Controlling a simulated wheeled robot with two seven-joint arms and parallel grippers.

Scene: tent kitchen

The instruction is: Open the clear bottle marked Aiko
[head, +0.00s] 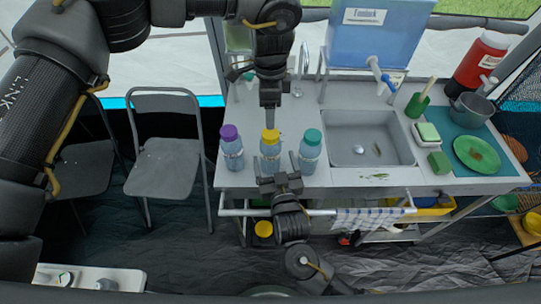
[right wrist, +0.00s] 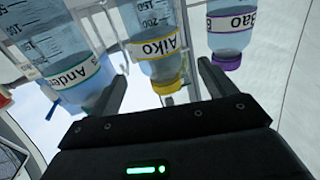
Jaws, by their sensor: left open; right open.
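The clear bottle marked Aiko (head: 270,156) has a yellow cap (head: 270,136) and stands upright between two others near the counter's front edge. In the right wrist view, the Aiko bottle (right wrist: 160,45) appears upside down, its label readable, between my fingers in the picture. My left gripper (head: 270,118) points down, directly above or just behind the yellow cap; its finger gap is hard to see. My right gripper (head: 277,166) is open in front of the bottle's lower part, fingers toward it; it also shows in the right wrist view (right wrist: 163,80). I see no grip on the bottle.
The purple-capped Bao bottle (head: 232,150) stands close on the left, a teal-capped bottle (head: 310,152) close on the right. A sink (head: 345,147) lies further right, with a faucet (head: 303,65) behind. A towel rail (head: 320,211) runs below the counter (head: 345,177).

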